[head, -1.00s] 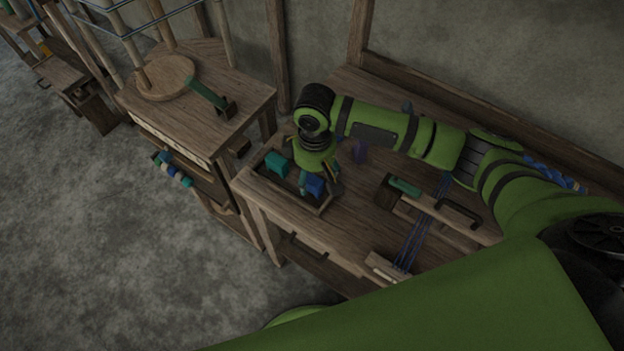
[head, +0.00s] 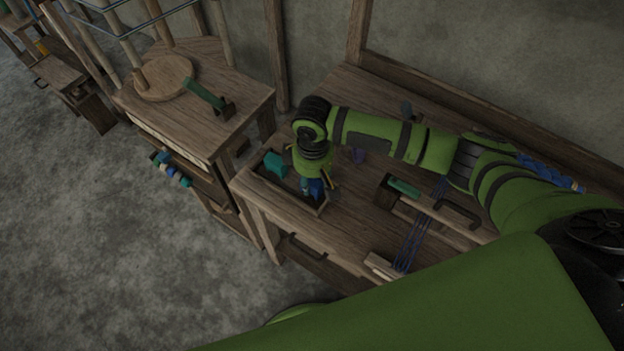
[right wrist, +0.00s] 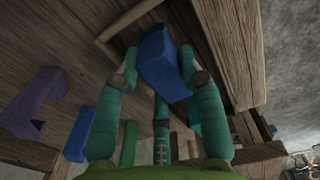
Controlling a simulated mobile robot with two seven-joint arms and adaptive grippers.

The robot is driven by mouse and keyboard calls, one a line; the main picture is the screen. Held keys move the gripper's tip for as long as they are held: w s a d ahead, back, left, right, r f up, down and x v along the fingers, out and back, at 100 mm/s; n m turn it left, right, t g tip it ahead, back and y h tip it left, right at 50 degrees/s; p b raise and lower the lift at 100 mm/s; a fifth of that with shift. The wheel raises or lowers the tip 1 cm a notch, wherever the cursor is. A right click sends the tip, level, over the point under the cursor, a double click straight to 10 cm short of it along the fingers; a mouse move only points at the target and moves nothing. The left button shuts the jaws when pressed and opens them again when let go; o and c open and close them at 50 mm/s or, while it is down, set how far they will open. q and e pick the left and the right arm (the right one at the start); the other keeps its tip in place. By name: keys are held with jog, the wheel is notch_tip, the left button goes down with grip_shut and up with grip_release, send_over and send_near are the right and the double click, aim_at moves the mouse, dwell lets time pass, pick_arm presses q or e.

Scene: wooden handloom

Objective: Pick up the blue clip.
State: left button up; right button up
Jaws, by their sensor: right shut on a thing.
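The blue clip (right wrist: 160,62) is between the two teal fingers of my right gripper (right wrist: 158,78) in the right wrist view. The fingers are shut on its sides. In the head view my right gripper (head: 309,187) points down over the near end of a shallow wooden tray (head: 294,198). The blue clip (head: 318,188) shows there partly behind the fingers. I cannot tell whether it touches the tray floor. A teal clip (head: 273,164) lies in the same tray. My left gripper is out of view.
A purple clip (head: 358,155) stands on the bench right of the tray. A wooden block with a green piece (head: 404,187) and blue threads (head: 412,240) lie further right. A side table with a green lever (head: 204,93) stands left. The bench's back is mostly clear.

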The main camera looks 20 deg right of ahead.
jog(key=shift+r, duration=0.55)
notch_tip(320, 180, up, 3)
jog(key=shift+w+r+b, duration=0.1)
jog(key=shift+b, duration=0.4)
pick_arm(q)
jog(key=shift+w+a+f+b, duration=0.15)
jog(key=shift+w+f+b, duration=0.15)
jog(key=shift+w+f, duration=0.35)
pick_arm(e)
jog(key=s+d+r, duration=0.1)
jog(key=s+r, duration=0.5)
jog(key=s, duration=0.5)
jog(key=shift+s+r, duration=0.35)
jog(key=shift+s, duration=0.05)
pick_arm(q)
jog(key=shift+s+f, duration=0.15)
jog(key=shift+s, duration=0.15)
pick_arm(e)
jog(key=shift+d, duration=0.1)
